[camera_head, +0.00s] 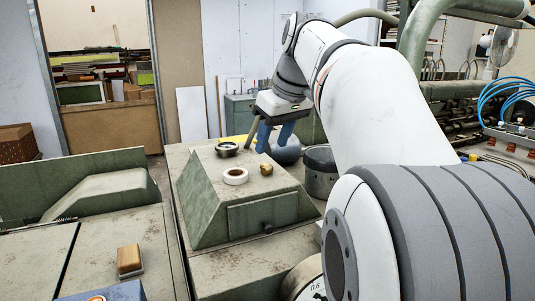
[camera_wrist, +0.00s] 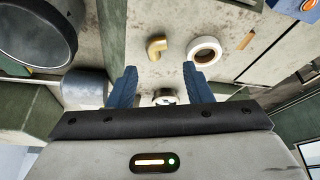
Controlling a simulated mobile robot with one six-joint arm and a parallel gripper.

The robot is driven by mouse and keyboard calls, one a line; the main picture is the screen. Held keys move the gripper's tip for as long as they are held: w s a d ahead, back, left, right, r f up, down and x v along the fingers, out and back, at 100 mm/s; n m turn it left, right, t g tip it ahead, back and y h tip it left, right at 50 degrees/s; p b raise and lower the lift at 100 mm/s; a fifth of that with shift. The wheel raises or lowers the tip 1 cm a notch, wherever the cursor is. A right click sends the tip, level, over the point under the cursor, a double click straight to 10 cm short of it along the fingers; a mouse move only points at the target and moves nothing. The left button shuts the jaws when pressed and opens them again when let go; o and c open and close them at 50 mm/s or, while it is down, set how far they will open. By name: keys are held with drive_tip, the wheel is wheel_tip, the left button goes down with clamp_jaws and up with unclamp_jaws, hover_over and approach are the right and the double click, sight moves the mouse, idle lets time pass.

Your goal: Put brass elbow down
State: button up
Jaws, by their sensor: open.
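The brass elbow (camera_head: 267,169) lies on the flat top of the green sloped housing (camera_head: 217,203), to the right of a white ring. In the wrist view the elbow (camera_wrist: 156,47) shows whole, a little beyond my fingertips. My gripper (camera_head: 273,149) is above and behind the elbow in the head view. Its blue fingers are spread apart with nothing held between them, and it is clear of the elbow. The open fingers also show in the wrist view (camera_wrist: 159,70).
The white ring (camera_head: 235,176) and a dark metal ring (camera_head: 227,149) share the housing top. A dark round pot (camera_head: 320,172) stands to its right. A wooden-topped brush or block (camera_head: 129,260) lies on the left bench. A small metallic thing (camera_wrist: 165,97) shows between the finger bases.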

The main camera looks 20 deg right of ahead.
drive_tip(key=v, duration=0.6)
drive_tip(key=shift+p, duration=0.3)
